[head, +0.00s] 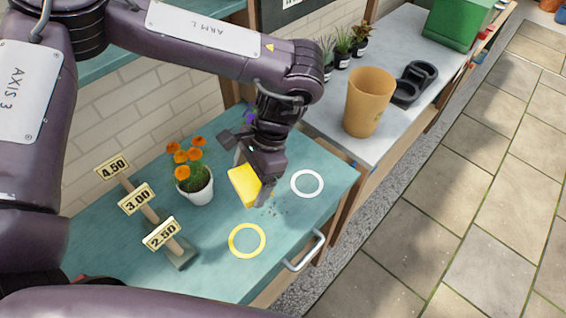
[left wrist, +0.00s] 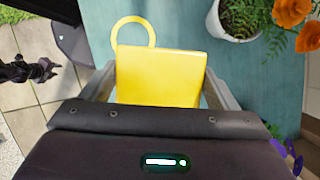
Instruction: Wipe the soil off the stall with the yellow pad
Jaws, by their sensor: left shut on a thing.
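My left gripper (head: 254,184) is shut on the yellow pad (head: 243,186), over the stall's teal top (head: 205,262). In the left wrist view the yellow pad (left wrist: 160,78) sits between both fingers. I cannot tell whether the pad touches the top. A few dark specks of soil (head: 273,211) lie just right of the pad, between a white ring and a yellow ring. The gripper may hide more soil. My right gripper (left wrist: 42,70) appears at the left of the left wrist view, away from the stall; its jaws are too small to read.
The white ring (head: 307,183) and yellow ring (head: 247,240) mark the top. An orange-flowered pot (head: 197,190) and a price-sign stand (head: 181,254) stand left of the pad. A metal handle (head: 305,252) is at the front edge.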

